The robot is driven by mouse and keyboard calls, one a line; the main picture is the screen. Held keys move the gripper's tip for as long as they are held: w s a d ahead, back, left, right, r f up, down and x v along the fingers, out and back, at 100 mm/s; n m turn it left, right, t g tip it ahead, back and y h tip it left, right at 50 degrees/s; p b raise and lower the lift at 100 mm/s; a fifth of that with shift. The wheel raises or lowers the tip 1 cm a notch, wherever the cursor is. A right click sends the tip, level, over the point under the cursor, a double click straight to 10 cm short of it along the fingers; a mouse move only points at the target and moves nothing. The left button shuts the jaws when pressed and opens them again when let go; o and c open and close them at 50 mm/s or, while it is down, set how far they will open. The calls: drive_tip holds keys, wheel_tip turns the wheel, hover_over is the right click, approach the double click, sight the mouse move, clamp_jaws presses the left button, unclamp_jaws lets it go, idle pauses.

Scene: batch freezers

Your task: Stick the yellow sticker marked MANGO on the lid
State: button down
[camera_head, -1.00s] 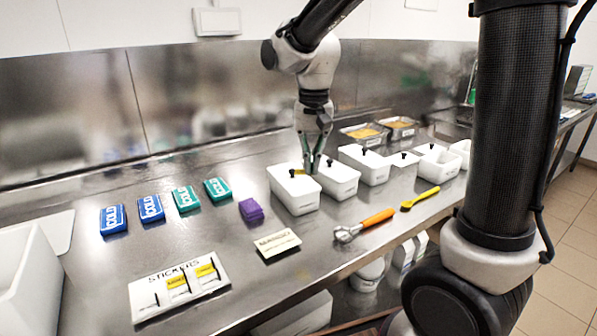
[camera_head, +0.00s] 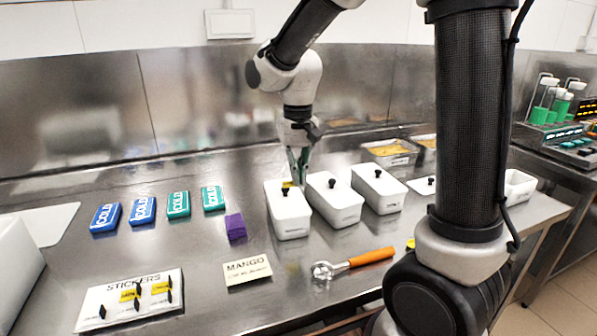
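A small yellow patch, likely the sticker (camera_head: 287,184), shows at the back of the white lid (camera_head: 288,207) on the leftmost tub, behind its black knob. Its lettering is too small to read. My gripper (camera_head: 298,184) points down at the back right of this lid, its fingertips close beside the yellow patch. Whether the fingers are closed on it, or whether it lies on the lid, cannot be told. A white board headed STICKERS (camera_head: 100,313) at front left carries yellow stickers with black tabs. A card reading MANGO (camera_head: 247,270) lies in front of the tub.
Two more lidded white tubs (camera_head: 335,205) (camera_head: 380,191) stand close on the right. A scoop with an orange handle (camera_head: 371,257) lies in front. A purple block (camera_head: 235,227), blue and green COLD packs (camera_head: 142,210) and a white bin (camera_head: 15,275) are on the left.

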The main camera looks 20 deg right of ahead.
sight(298, 207)
drive_tip(key=shift+w+f+n, duration=0.1)
drive_tip(key=shift+n, duration=0.2)
drive_tip(key=shift+f, duration=3.1)
drive_tip(key=shift+f, duration=0.3)
drive_tip(key=c, duration=1)
unclamp_jaws()
drive_tip(key=shift+r, duration=3.5)
